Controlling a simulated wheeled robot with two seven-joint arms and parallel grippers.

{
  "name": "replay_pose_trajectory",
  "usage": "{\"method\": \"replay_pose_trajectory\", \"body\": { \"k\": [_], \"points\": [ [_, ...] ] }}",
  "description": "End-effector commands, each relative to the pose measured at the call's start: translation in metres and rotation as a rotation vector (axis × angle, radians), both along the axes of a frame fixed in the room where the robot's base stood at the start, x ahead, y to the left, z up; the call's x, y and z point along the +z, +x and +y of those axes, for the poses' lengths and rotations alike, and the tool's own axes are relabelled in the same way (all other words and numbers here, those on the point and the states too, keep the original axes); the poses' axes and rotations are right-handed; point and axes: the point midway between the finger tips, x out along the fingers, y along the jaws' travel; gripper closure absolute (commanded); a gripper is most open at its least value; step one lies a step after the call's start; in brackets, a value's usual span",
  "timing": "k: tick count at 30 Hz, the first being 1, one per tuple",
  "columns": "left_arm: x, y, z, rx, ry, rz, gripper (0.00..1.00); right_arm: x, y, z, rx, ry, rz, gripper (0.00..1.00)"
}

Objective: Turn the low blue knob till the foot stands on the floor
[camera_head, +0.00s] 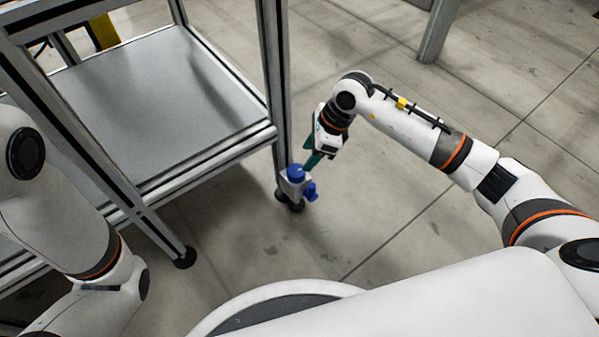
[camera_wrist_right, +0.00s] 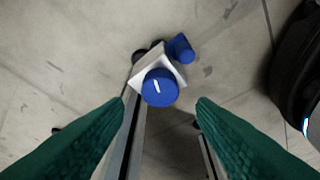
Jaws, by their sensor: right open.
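Two blue knobs sit on a grey bracket at the base of the frame's near right leg. The upper knob (camera_head: 296,171) faces up and shows a white mark in the right wrist view (camera_wrist_right: 160,88). The low blue knob (camera_head: 311,190) sticks out sideways below it; it also shows in the right wrist view (camera_wrist_right: 181,48). The dark foot (camera_head: 296,206) is under the bracket, partly hidden; I cannot tell whether it touches the floor. My right gripper (camera_head: 313,161) is open with teal fingers, just above the knobs and touching nothing visible. My left gripper is out of view.
The metal frame (camera_head: 276,75) carries a grey shelf (camera_head: 150,95) on the left. Another frame foot (camera_head: 185,258) stands nearer me. The concrete floor (camera_head: 400,215) right of the knobs is clear. A grey post (camera_head: 437,32) stands at the back.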

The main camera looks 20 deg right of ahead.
Motion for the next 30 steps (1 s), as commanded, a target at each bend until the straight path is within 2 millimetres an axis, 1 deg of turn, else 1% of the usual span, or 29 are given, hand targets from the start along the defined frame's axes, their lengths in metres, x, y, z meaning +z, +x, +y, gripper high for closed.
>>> {"method": "replay_pose_trajectory", "body": {
  "k": [1, 3, 6, 9, 14, 22, 23, 28, 29, 30],
  "points": [
    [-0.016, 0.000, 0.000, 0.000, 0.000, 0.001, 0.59, -0.018, 0.001, 0.005, 0.000, 0.002, 0.000, 0.49],
    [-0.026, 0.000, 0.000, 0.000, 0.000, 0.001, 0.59, -0.031, 0.003, 0.010, 0.000, 0.002, 0.000, 0.49],
    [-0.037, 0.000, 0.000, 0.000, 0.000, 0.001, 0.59, -0.045, 0.005, 0.016, -0.001, 0.002, 0.000, 0.49],
    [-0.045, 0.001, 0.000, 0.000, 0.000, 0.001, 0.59, -0.054, 0.007, 0.020, -0.001, 0.003, -0.001, 0.49],
    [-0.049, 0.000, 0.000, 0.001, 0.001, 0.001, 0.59, -0.060, 0.008, 0.023, -0.002, 0.002, -0.001, 0.49],
    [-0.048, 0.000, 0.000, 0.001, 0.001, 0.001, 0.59, -0.060, 0.008, 0.024, -0.002, 0.001, 0.000, 0.49],
    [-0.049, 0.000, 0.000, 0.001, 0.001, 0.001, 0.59, -0.060, 0.008, 0.024, -0.002, 0.001, 0.000, 0.50],
    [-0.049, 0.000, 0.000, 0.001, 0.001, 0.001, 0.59, -0.060, 0.008, 0.024, -0.002, 0.001, 0.000, 0.78],
    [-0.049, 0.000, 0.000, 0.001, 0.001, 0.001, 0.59, -0.060, 0.008, 0.024, -0.002, 0.001, 0.000, 0.81],
    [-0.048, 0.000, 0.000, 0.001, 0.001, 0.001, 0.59, -0.060, 0.008, 0.024, -0.002, 0.001, 0.000, 0.81]
  ]
}}
